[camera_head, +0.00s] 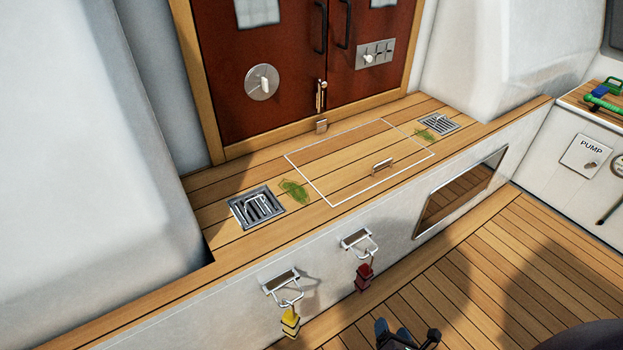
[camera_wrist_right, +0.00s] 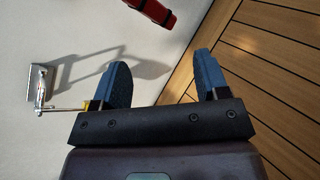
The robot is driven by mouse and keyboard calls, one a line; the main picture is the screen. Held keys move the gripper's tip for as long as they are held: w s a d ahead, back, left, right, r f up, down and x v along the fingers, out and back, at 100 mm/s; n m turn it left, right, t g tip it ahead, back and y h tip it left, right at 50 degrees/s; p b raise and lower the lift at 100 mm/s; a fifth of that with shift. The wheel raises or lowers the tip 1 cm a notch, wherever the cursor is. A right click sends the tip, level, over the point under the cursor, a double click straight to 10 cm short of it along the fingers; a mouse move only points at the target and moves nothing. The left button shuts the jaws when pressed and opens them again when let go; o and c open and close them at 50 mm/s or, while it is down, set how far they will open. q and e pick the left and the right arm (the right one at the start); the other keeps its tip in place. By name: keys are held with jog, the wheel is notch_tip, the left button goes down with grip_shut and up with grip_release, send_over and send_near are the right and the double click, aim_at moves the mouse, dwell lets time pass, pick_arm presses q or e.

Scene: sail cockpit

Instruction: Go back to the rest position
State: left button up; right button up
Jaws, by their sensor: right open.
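My right gripper (camera_head: 393,328) shows at the bottom edge of the head view, to the right of the hanging tags and over the plank floor. In the right wrist view its two blue fingers (camera_wrist_right: 163,78) stand apart with nothing between them. My left gripper is not in view. A yellow tag (camera_head: 290,322) hangs from a metal ring on a bracket on the white wall. A red tag (camera_head: 363,276) hangs from a second bracket. The red tag also shows at the top of the right wrist view (camera_wrist_right: 157,12). A yellow bit (camera_wrist_right: 92,104) shows beside the left finger, mostly hidden.
A wooden ledge with a white-outlined hatch (camera_head: 345,155) and two drain grates (camera_head: 257,207) lies before red-brown doors (camera_head: 290,70). A white panel marked PUMP (camera_head: 585,157) is at the right. The plank floor (camera_head: 480,270) beside the white wall looks clear.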

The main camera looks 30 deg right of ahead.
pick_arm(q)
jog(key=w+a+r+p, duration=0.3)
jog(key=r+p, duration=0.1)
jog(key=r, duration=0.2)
pick_arm(e)
notch_tip(320, 180, up, 10)
jog(key=w+a+m+g+y, duration=0.2)
jog(key=m, duration=0.5)
pick_arm(q)
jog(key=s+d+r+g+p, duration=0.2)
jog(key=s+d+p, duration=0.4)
jog(key=p, duration=0.3)
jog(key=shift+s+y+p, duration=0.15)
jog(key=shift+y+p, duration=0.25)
pick_arm(e)
jog(key=s+a+r+m+y, duration=0.1)
jog(key=s+r+m, duration=0.3)
jog(key=r, duration=0.4)
jog(key=s+a+r+m+y, duration=0.1)
jog(key=s+a+r+m, duration=0.2)
jog(key=s+r+m, duration=0.2)
jog(key=s+a+r+m+t+y, duration=0.1)
jog(key=s+r+m, duration=0.4)
jog(key=r, duration=0.6)
jog(key=shift+s+a+r+m+y, duration=0.15)
jog(key=shift+a+r+m+y, duration=0.1)
jog(key=shift+a+m+y, duration=0.5)
